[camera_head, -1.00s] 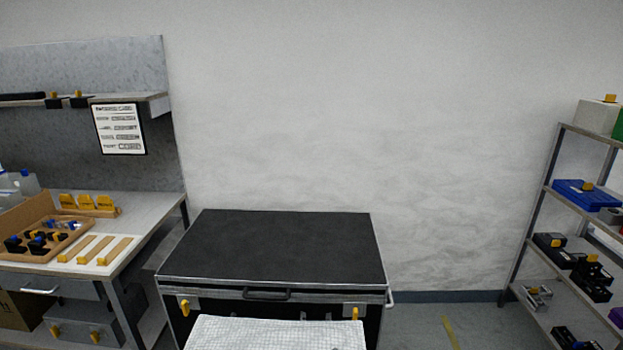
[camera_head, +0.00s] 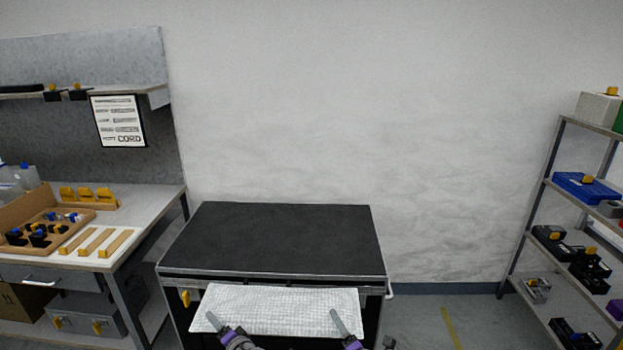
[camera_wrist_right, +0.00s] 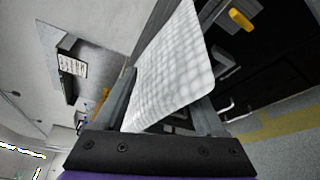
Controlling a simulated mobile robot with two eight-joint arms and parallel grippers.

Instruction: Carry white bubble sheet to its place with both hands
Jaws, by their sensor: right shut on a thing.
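The white bubble sheet (camera_head: 275,305), a pale textured rectangle, is held out flat in front of the black-topped case (camera_head: 280,240), at its front edge. My right gripper (camera_head: 340,318) is shut on the sheet's near right part; in the right wrist view the sheet (camera_wrist_right: 178,65) runs up from between the fingers (camera_wrist_right: 165,118). My left gripper (camera_head: 216,324) has one finger lying over the sheet's near left part. Its other finger is hidden, so its grip cannot be made out.
A workbench (camera_head: 160,205) with a cardboard tray (camera_head: 88,222) and wooden strips stands at the left. A metal shelf rack (camera_head: 540,190) with boxes stands at the right. The case top is bare, and floor shows between case and rack.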

